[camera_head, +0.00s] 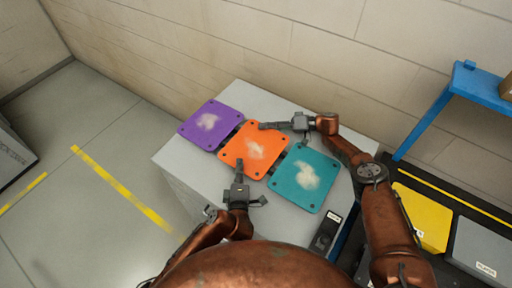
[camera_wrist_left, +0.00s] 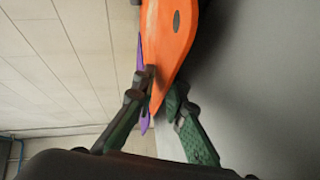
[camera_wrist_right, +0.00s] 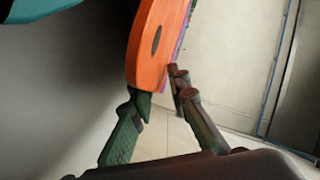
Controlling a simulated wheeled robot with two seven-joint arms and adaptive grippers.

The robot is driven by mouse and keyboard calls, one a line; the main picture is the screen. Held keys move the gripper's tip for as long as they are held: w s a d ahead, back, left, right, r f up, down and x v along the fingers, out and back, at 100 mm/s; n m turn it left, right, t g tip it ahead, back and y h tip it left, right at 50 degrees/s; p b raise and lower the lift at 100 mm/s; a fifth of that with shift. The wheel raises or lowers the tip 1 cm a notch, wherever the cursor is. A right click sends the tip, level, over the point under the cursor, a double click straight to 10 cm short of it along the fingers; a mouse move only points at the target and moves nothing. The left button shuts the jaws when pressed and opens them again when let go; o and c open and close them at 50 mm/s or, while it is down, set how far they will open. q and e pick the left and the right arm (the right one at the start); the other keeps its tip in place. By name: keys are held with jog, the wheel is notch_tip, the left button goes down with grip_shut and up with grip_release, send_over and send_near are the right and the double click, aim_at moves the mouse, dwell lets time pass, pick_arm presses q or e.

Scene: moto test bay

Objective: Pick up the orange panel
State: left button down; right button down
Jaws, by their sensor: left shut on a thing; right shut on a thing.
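The orange panel (camera_head: 236,153) is a square plate with rounded corners, corner holes and a pale smudge, between the purple and teal panels. My left gripper (camera_head: 239,166) is shut on its near edge; the left wrist view shows the orange panel (camera_wrist_left: 166,40) between the fingers (camera_wrist_left: 161,88). My right gripper (camera_head: 266,126) is shut on its far edge; the right wrist view shows the orange panel (camera_wrist_right: 152,45) between the fingers (camera_wrist_right: 158,84). I cannot tell whether the panel touches its support, which is mostly hidden underneath.
The purple panel (camera_head: 197,134) and teal panel (camera_head: 288,187) flank it on the grey table (camera_head: 177,164). A black device (camera_head: 327,231) lies at the table's near right. A blue shelf (camera_head: 477,85) and yellow bin (camera_head: 420,218) stand right. A wall (camera_head: 232,42) is behind.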

pick_arm(q)
jog(key=shift+r, duration=0.1)
pick_arm(e)
jog(key=shift+r, duration=0.15)
